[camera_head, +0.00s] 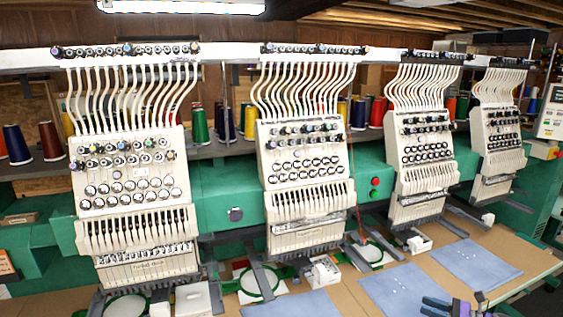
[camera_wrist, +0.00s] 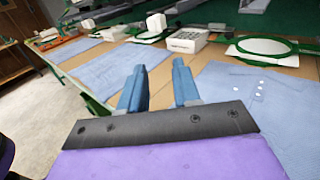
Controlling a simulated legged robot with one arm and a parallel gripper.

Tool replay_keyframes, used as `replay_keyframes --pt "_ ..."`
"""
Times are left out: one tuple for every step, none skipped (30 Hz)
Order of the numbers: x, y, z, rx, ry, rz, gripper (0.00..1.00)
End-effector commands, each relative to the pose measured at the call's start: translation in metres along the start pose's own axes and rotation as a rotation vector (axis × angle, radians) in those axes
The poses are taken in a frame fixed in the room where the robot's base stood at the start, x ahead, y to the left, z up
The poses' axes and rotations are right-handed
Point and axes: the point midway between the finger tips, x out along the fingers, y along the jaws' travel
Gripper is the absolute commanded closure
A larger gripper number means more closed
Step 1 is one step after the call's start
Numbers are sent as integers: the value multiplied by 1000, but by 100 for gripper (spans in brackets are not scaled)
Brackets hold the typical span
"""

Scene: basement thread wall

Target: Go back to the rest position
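My gripper (camera_wrist: 158,78) shows in the wrist view with its two blue fingers apart and nothing between them. It is open and points out over the brown table, above blue cloth pieces (camera_wrist: 225,85). In the head view, part of my gripper (camera_head: 445,305) shows at the bottom right, low over the front of the table near the blue cloth (camera_head: 395,290). Its fingertips are too small there to judge the gap.
A green embroidery machine (camera_head: 230,195) with several white heads (camera_head: 305,175) stands behind the table. Green hoops (camera_wrist: 263,47) and a white box (camera_wrist: 188,40) lie at the table's back. Thread spools (camera_head: 200,125) line a shelf. Open floor (camera_wrist: 35,95) shows at left in the wrist view.

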Motion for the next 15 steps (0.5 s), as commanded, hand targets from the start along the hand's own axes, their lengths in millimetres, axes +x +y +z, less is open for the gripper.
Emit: replay_keyframes --pt "3 -2 0 -2 5 7 68" --pt "3 -3 1 -4 6 8 68" --pt "5 -4 3 -7 9 11 68" --pt "6 -4 4 -10 11 13 68" --pt "8 -5 6 -12 13 16 68" --pt "12 -5 9 -16 18 22 68" --pt "15 -5 11 -19 21 27 68" --pt "19 -5 14 -23 25 32 68" --pt "25 -5 17 -29 30 39 68" --pt "29 -5 21 -34 36 45 68" --pt "33 -5 24 -40 41 50 68" --pt "40 -4 30 -49 49 58 68" --pt "46 -2 33 -52 55 65 68" --pt "53 -1 36 -58 61 72 68" --pt "62 1 44 -70 72 84 68"
